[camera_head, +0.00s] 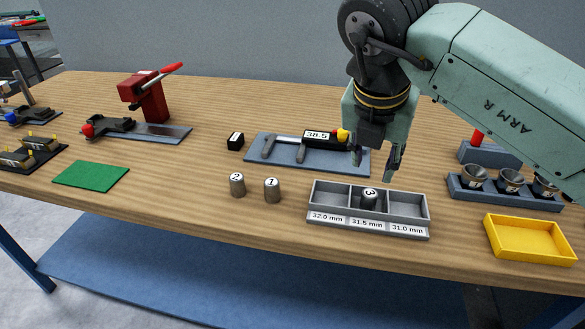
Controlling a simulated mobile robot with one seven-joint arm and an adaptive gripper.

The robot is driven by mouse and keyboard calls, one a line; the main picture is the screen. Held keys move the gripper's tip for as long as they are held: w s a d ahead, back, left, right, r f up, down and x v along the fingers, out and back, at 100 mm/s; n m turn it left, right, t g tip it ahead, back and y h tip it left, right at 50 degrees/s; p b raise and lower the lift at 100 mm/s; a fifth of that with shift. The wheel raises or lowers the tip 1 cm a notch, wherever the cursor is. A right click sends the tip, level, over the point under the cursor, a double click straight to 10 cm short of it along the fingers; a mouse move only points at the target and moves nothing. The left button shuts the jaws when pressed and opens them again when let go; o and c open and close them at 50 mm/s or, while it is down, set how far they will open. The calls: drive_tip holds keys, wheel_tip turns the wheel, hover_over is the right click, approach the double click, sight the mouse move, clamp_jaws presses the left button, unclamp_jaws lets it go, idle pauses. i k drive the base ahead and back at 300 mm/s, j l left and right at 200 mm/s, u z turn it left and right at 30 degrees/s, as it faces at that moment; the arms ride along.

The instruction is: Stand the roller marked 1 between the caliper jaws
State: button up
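The roller marked 1 (272,190) stands upright on the bench, just right of the roller marked 2 (237,185). The roller marked 3 (369,198) stands in the middle compartment, labelled 31.5 mm, of a grey tray (418,232). The caliper (283,146) lies on a blue-grey plate (252,154), its display reading 38.5. Its jaws point toward the front with an empty gap between them. My gripper (373,168) hangs above and behind the tray, fingers down and apart, with nothing visible between them. It is right of rollers 1 and 2.
A black block (235,141) stands left of the caliper plate. A green mat (91,176) and a red press (146,98) are at left. A yellow tray (529,240) and a rack of metal cups (509,184) are at right. Bench around rollers 1 and 2 is clear.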

sight(272, 185)
drive_tip(key=i+j+z, duration=0.15)
drive_tip(key=j, duration=0.3)
drive_tip(key=i+j+z, duration=0.15)
drive_tip(key=j, duration=0.3)
drive_tip(key=j+z, duration=0.15)
drive_tip(key=j, duration=0.3)
drive_tip(key=i+j+z, duration=0.15)
drive_tip(key=j, duration=0.3)
